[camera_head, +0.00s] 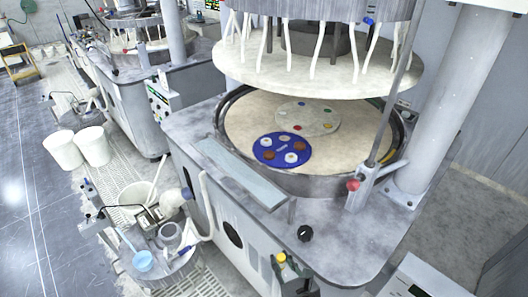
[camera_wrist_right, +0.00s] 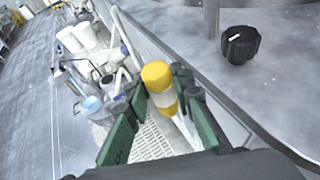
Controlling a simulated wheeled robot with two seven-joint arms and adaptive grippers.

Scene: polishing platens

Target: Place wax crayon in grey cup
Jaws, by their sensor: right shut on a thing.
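A yellow wax crayon with a white band (camera_wrist_right: 157,75) is between the green fingers of my right gripper (camera_wrist_right: 158,88) in the right wrist view. The fingers are shut on it. In the head view, my right gripper (camera_head: 288,270) is at the bottom, in front of the machine's front edge, with the yellow crayon tip (camera_head: 281,258) showing. A small grey cup (camera_head: 170,234) stands on the small round stand to the left, apart from the gripper. My left gripper is not in view.
The round stand (camera_head: 184,266) also bears a light blue scoop (camera_head: 143,260) and a hose. A white bucket (camera_head: 135,194) is behind it. The polishing machine top (camera_head: 345,235) with a black knob (camera_head: 305,233) is beside my right gripper. Two white buckets stand farther back.

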